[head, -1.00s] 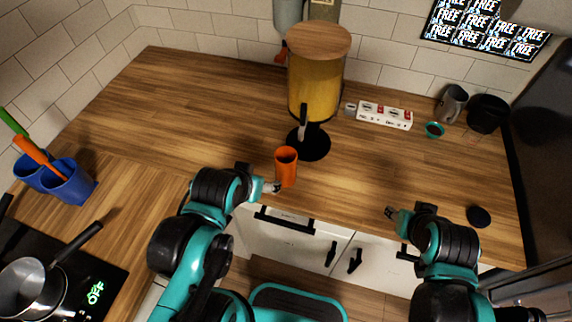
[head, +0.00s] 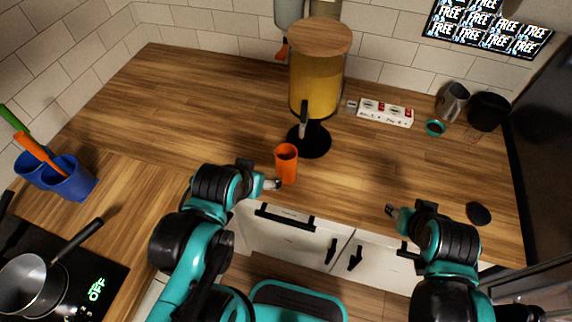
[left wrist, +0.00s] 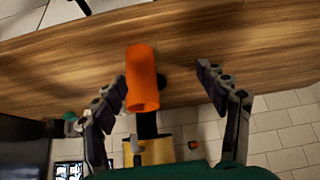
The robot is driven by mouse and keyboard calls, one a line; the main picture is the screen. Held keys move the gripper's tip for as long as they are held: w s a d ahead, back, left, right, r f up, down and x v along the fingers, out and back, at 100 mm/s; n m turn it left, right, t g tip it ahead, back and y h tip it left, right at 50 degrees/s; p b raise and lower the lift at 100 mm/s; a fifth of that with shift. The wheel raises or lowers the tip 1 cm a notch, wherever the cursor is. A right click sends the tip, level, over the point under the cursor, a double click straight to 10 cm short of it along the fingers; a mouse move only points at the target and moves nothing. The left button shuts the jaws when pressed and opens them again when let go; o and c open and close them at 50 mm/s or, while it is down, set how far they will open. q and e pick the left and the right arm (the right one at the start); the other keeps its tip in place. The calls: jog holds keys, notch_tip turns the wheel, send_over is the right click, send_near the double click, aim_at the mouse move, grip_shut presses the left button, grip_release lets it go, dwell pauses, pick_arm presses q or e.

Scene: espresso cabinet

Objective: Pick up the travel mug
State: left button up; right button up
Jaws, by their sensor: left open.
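The orange travel mug (head: 287,165) stands upright on the wooden counter, in front of the drink dispenser. My left gripper (head: 272,184) is at the mug's near left side in the head view. In the left wrist view the mug (left wrist: 143,78) shows between the spread fingers of my left gripper (left wrist: 163,82), nearer to the left finger. The left gripper is open and empty. I cannot tell whether a finger touches the mug. My right gripper (head: 391,211) is over the counter's front edge, away from the mug; its fingers are too small to read.
The drink dispenser (head: 316,85) stands just behind the mug. A white power strip (head: 386,113), a grey pitcher (head: 452,102) and a black container (head: 488,112) are at the back right. A black disc (head: 478,213) lies at the right. A blue utensil holder (head: 70,180) is at the left.

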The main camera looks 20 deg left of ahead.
pick_arm(q)
jog(key=n, duration=0.1)
notch_tip(320, 180, up, 2)
jog(key=n+g+p, duration=0.6)
jog(key=n, duration=1.1)
send_over(285, 151)
jog(key=s, duration=0.4)
jog(key=shift+w, duration=0.15)
jog(key=n, duration=0.1)
jog(key=w+f+n, duration=0.1)
jog(key=shift+d+f+n+g+b, duration=0.25)
jog(key=shift+n+g+b, duration=0.15)
jog(key=shift+w+d+f+n, duration=0.15)
jog(key=shift+f+n, duration=0.35)
jog(key=shift+f, duration=0.05)
notch_tip(285, 151, down, 7)
jog(key=b, duration=0.3)
jog(key=shift+d+f, duration=0.15)
jog(key=shift+f, duration=0.05)
